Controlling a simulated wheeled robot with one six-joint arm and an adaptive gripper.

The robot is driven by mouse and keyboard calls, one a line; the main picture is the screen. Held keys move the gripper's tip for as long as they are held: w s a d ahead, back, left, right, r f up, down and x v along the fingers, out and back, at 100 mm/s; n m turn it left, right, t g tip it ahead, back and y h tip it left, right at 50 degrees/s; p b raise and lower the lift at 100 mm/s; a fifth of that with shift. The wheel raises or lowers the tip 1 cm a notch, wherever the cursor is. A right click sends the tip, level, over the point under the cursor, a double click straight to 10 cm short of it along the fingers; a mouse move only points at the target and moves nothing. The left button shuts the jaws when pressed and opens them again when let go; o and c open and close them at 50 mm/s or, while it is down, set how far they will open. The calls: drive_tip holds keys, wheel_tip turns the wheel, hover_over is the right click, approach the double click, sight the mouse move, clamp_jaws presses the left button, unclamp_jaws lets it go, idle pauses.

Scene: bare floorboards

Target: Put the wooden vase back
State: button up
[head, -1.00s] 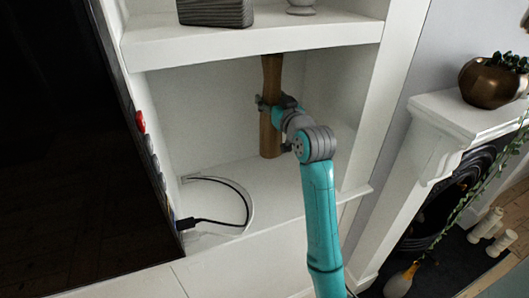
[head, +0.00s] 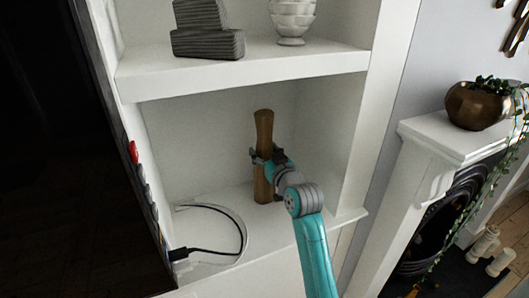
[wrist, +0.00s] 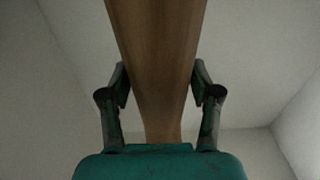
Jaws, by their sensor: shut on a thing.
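The wooden vase (head: 263,130) is a tall, slim brown piece, upright inside the lower white shelf compartment. Its foot is at or just above the shelf board (head: 290,222); I cannot tell whether it touches. My gripper (head: 262,158) is shut on the vase at about its middle, coming from the front right. In the wrist view the vase (wrist: 157,50) stands between the two fingers of my gripper (wrist: 160,90), with the shelf's pale walls behind.
A white disc with a black cable (head: 215,252) lies on the shelf board to the left. The upper shelf (head: 240,70) overhangs the vase and carries a grey ridged object (head: 208,44) and a white cup (head: 292,20). A dark screen (head: 80,150) stands at left.

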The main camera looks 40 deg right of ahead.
drive_tip(key=o, duration=1.6)
drive_tip(key=shift+f, duration=0.15)
drive_tip(key=v, duration=1.2)
